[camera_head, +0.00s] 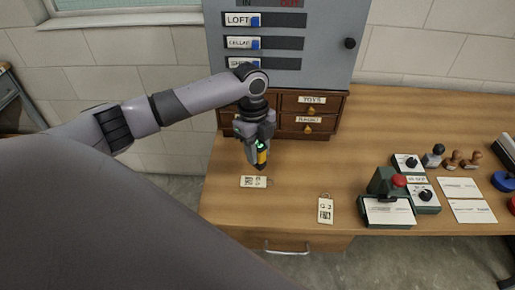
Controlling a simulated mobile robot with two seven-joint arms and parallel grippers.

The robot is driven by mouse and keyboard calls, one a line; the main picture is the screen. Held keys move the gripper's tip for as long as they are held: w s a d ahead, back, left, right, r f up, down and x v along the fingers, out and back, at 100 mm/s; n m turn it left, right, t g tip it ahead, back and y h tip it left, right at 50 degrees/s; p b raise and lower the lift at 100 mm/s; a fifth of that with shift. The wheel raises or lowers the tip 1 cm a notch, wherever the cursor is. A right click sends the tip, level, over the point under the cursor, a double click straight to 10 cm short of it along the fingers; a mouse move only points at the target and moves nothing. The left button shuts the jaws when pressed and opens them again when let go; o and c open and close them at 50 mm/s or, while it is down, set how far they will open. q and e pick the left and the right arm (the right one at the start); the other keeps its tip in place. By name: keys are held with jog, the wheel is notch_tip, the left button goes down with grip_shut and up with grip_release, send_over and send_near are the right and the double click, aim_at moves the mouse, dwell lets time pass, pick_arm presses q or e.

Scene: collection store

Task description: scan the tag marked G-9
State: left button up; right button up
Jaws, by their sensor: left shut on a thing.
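My left gripper (257,138) is shut on a small yellow and black scanner (261,158) with a green light, pointing down above the desk. Just below it, a pale tag (253,181) lies flat on the desk with a printed code. Its marking is too small to read. A second pale tag (325,211) with a ring lies to the right, near the front edge. Its marking looks like G and a digit, perhaps 2; I cannot be sure. My right gripper is not in view.
The wooden desk (294,170) is bare around the tags. Small labelled drawers (309,112) and a grey board (325,45) with sliders stand behind. A green stamping device (386,183), hand stamps (452,160) and white cards (460,188) occupy the right.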

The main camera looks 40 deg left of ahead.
aim_at(258, 167)
pick_arm(q)
jog(key=shift+f, duration=1.1)
notch_tip(258, 167, down, 3)
jog(key=b, duration=0.3)
jog(key=shift+a+f, duration=0.1)
jog(key=shift+f+b, duration=0.35)
jog(key=shift+b, duration=0.15)
jog(key=shift+f, duration=0.55)
jog(key=shift+r, duration=0.1)
notch_tip(258, 167, up, 2)
jog(key=shift+r+p, duration=0.2)
jog(key=shift+p, duration=1.05)
jog(key=shift+r+p, duration=0.95)
jog(key=shift+r, duration=1.3)
